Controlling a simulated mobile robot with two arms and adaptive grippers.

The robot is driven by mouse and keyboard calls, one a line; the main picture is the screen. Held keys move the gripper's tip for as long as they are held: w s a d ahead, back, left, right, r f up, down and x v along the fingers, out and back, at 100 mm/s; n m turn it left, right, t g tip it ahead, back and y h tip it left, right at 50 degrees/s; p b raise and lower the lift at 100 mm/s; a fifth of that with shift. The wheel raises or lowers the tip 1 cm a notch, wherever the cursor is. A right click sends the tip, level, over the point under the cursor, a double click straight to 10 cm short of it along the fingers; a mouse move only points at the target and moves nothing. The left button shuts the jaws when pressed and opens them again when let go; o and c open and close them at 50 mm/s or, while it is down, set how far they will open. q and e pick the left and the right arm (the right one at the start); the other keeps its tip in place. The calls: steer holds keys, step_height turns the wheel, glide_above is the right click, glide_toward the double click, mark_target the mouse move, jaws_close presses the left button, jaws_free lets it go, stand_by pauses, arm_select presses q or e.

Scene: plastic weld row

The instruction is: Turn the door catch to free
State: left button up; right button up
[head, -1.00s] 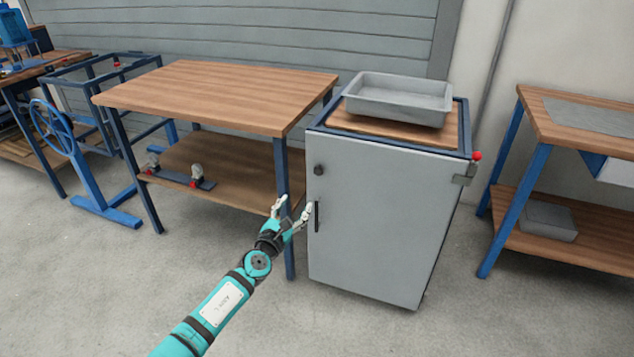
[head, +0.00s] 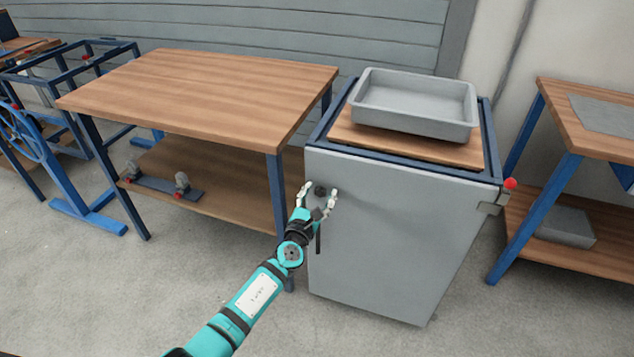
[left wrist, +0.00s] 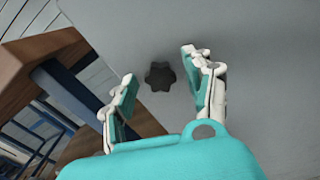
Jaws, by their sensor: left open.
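The door catch is a dark, lobed knob (head: 320,191) near the upper left corner of the grey cabinet door (head: 385,240). In the left wrist view the knob (left wrist: 160,76) shows between and beyond the fingertips, apart from both. My left gripper (head: 320,190) is open, with one finger to each side of the knob in the picture; it also shows in the left wrist view (left wrist: 160,78). The door looks shut. A dark vertical handle (head: 318,238) below the knob is partly hidden by my gripper. My right gripper is not in view.
A grey tray (head: 412,110) sits on the cabinet top. A red-tipped part (head: 510,184) sticks out at the cabinet's right edge. A wooden table (head: 200,90) stands close on the left, its leg near my arm. Another bench (head: 590,125) stands right. Floor in front is clear.

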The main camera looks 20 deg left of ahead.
arm_select(q)
steer(key=shift+w, duration=0.1)
steer(key=shift+r, duration=0.1)
steer(key=shift+d, duration=0.1)
jaws_close()
